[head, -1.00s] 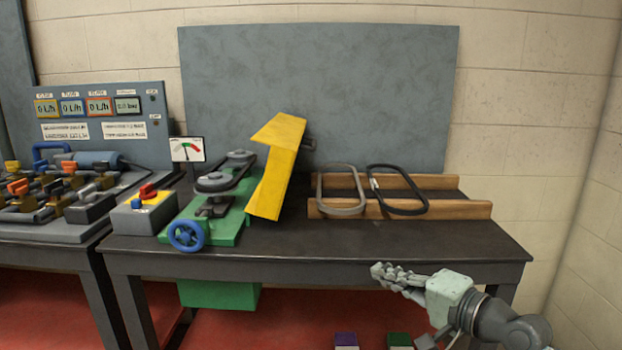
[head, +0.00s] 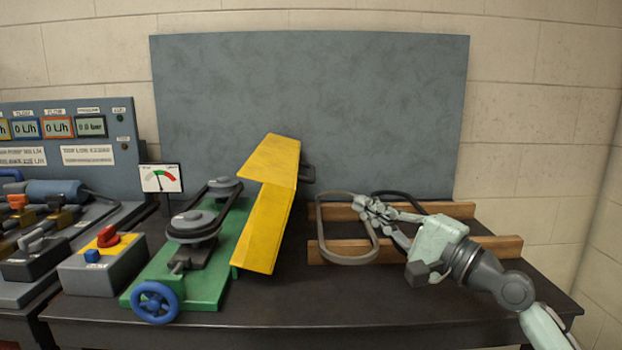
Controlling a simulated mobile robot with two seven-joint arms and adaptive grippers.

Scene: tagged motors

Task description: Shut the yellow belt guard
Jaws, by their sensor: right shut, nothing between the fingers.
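The yellow belt guard (head: 268,205) stands swung open on the right side of the green motor base (head: 212,288). Its bent panel is tilted, and a dark handle (head: 307,173) shows at its right edge. A dark belt runs around two grey pulleys (head: 194,224) left of the guard, uncovered. My right gripper (head: 362,204) is shut and empty, to the right of the guard and clear of it. In the picture its fingertips overlap the grey spare belt; I cannot tell whether they touch it. My left gripper is out of view.
A wooden rack (head: 480,247) holds a grey spare belt (head: 320,240) and a black one (head: 400,196) partly behind my gripper. A switch box (head: 103,262), a blue handwheel (head: 154,301) and a gauge (head: 161,178) stand left. Bare table (head: 300,305) lies in front.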

